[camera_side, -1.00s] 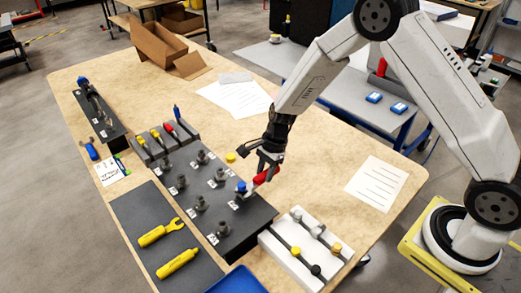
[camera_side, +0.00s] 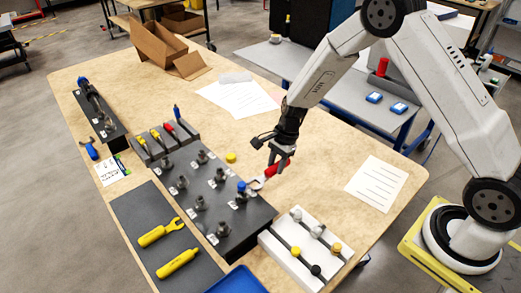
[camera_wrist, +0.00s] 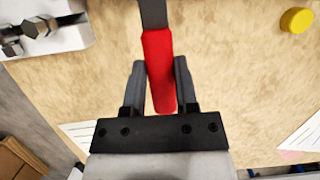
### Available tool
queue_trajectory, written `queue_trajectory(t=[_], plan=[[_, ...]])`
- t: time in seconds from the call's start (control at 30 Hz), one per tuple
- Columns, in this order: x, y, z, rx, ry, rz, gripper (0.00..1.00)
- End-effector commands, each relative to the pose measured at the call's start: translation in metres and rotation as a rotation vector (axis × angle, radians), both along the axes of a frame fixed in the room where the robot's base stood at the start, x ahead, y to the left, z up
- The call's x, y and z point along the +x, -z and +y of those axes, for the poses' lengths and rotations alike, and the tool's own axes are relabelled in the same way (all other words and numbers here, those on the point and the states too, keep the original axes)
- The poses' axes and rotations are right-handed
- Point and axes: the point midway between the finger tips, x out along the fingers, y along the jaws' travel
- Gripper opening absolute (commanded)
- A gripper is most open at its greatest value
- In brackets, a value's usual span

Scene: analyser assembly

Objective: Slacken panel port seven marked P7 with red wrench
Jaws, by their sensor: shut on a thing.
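My gripper (camera_side: 279,157) is shut on the red handle of the red wrench (camera_side: 275,168). In the wrist view the red handle (camera_wrist: 160,75) lies between my two fingers (camera_wrist: 160,88), and its grey shaft runs out past the top edge. In the side view the wrench's grey open head (camera_side: 257,184) is close beside a blue-topped port (camera_side: 242,187) on the black panel (camera_side: 262,212). I cannot tell whether the head touches that port. Several grey ports stand on the panel with small white labels. The labels are too small to read, so P7 cannot be picked out.
A white block with capped fittings (camera_side: 271,247) stands right of the panel. A yellow cap (camera_side: 231,157) lies behind the panel. A tool rack (camera_side: 155,156) and a dark mat with yellow tools (camera_side: 135,210) are to the left. The table towards the right paper (camera_side: 376,186) is clear.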

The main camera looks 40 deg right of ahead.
Motion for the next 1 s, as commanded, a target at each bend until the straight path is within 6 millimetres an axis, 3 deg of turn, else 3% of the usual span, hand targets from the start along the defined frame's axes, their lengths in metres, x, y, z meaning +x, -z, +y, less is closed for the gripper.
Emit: queue_trajectory(t=[0.47, 1.0], plan=[[0.000, -0.002, -0.004, 0.000, -0.001, -0.001, 0.00], [0.000, -0.020, -0.031, -0.001, -0.001, -0.001, 0.00]])
